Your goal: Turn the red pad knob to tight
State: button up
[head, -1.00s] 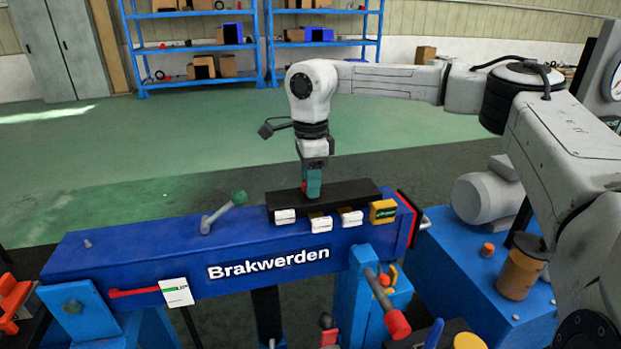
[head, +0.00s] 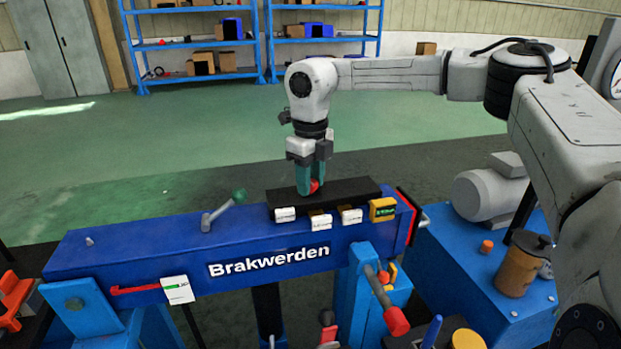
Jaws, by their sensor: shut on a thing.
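The red pad knob (head: 314,186) shows as a small red part between the fingers of my gripper (head: 308,187). It sits on top of the black block (head: 350,190) on the blue beam marked "Brakwerden" (head: 140,250). My gripper points straight down from above, its green fingers shut on the knob. The fingers hide much of the knob, and its turn angle cannot be read. White tags (head: 285,214) and a yellow and green tag (head: 383,209) hang on the block's front face.
A lever with a green ball (head: 238,196) stands left of the block. A red-handled lever (head: 396,321) is in front of the beam. A blue base with a grey motor (head: 488,195) stands at the right. Open green floor lies behind the beam.

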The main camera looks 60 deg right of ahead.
jog(key=shift+m, duration=1.2)
jog(key=o, duration=1)
jog(key=shift+o, duration=0.2)
notch_tip(320, 180, up, 11)
jog(key=shift+f, duration=0.15)
